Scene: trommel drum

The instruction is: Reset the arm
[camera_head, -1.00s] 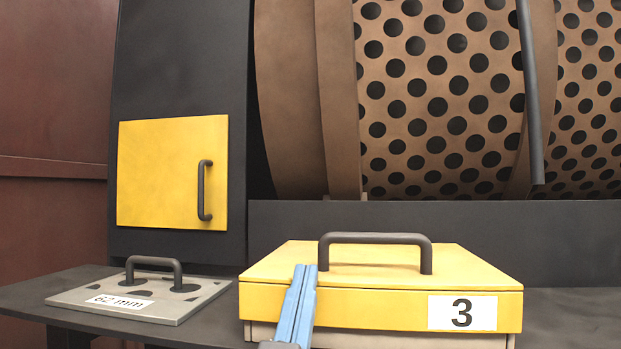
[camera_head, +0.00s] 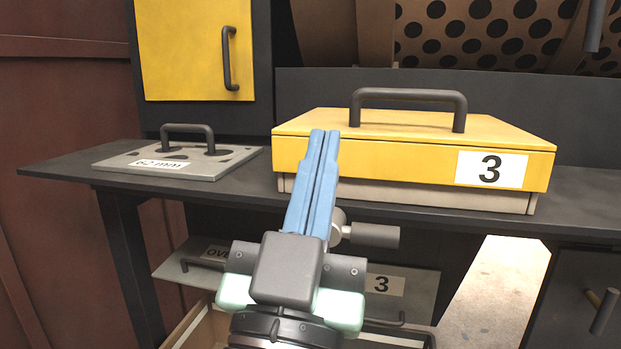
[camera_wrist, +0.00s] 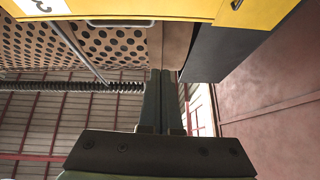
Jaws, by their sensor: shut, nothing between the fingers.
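My gripper (camera_head: 323,135) has blue fingers that lie side by side, shut with nothing between them. In the head view it points up and away, with its tips in front of the yellow box lid. In the wrist view the fingers (camera_wrist: 164,75) also show together and empty. The yellow box (camera_head: 400,150), with a black handle and a label "3", stands on the dark bench behind the fingertips. I cannot tell whether the tips touch it.
A perforated plate (camera_head: 205,168) marked "62 mm" lies on the dark bench (camera_head: 70,170) at left. A yellow door (camera_head: 190,50) and the perforated drum (camera_head: 480,30) are behind. Below the bench are a plate marked "3" (camera_head: 405,290), an open drawer or crate and a pale panel (camera_head: 495,295).

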